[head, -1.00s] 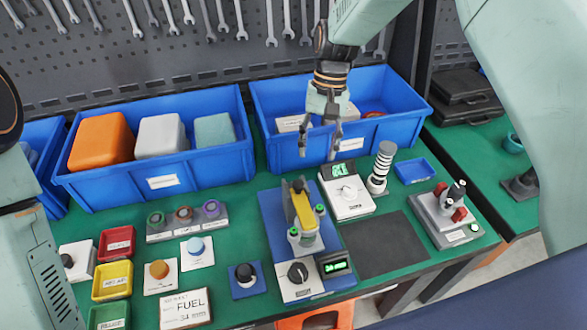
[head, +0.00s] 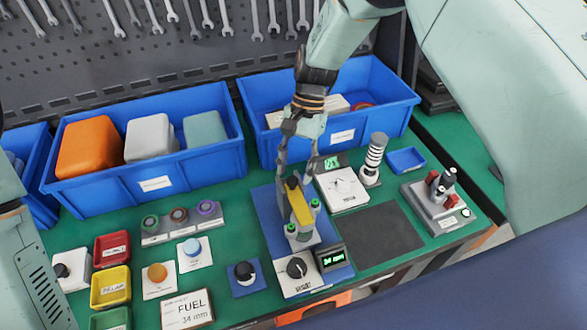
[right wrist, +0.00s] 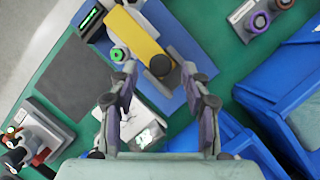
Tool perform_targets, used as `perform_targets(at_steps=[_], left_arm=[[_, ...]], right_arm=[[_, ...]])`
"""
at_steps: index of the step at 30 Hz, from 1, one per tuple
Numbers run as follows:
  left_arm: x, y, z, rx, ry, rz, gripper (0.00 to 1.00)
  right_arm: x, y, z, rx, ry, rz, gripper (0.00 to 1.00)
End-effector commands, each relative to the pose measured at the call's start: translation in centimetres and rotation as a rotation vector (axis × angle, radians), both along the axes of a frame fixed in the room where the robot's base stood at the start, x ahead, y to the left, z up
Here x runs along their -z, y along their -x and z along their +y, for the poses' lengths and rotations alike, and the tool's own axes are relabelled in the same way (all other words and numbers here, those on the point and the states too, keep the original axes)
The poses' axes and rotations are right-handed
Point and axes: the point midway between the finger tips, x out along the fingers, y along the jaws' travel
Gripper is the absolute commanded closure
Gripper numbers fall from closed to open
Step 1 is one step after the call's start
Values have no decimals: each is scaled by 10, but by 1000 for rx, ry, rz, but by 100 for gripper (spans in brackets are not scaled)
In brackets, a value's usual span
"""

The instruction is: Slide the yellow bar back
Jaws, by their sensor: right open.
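The yellow bar (head: 299,205) lies on the fixture on a blue base plate (head: 265,201), near the middle of the bench. It has a dark round knob at its far end, clear in the right wrist view (right wrist: 140,40). Green-topped posts stand beside the bar. My right gripper (head: 297,170) is open above the far end of the bar. In the right wrist view its two fingers (right wrist: 160,82) stand apart, with the knob just beyond and between their tips. No contact shows. My left gripper is not in view; only part of my left arm shows at the left edge.
A dial with a green display (head: 331,258) stands at the fixture's near end. A white scale (head: 342,190) and a striped cylinder (head: 374,158) stand to its right. Blue bins (head: 150,184) line the back. A dark mat (head: 380,236) lies clear at right.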

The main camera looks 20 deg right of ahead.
Motion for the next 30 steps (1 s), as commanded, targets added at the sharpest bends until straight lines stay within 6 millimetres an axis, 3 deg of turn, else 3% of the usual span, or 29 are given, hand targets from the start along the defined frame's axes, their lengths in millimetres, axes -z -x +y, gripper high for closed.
perform_targets(at_steps=[13,30], left_arm=[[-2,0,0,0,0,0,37],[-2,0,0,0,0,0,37]], right_arm=[[12,3,6,-1,0,-1,52],[12,3,6,-1,-1,0,100]])
